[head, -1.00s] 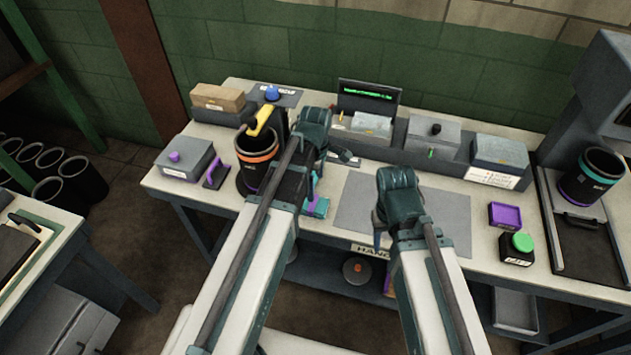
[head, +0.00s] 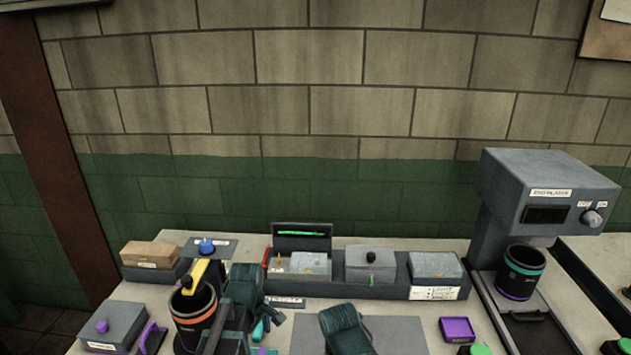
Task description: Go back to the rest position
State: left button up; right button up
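My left gripper (head: 243,290) is at the lower middle-left of the head view, just right of a black sleeve-like cup with an orange band (head: 193,308). A yellow-topped part (head: 196,275) stands over that cup. My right gripper (head: 345,328) is at the bottom middle, in front of the grey mat (head: 395,335). Most of both arms is cut off by the bottom edge.
A grey machine (head: 545,190) stands at the right with a black, teal-banded cup (head: 522,270) under its head. A row of grey boxes (head: 370,264) lines the table's back. A grey box with a purple knob (head: 112,325) is at left, a purple tray (head: 457,329) at right.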

pick_arm(q)
jog(key=s+m, duration=0.7)
jog(key=m, duration=0.6)
jog(key=s+d+m+y, duration=0.1)
jog(key=s+d+m, duration=0.3)
jog(key=d, duration=0.6)
jog(key=shift+s, duration=0.65)
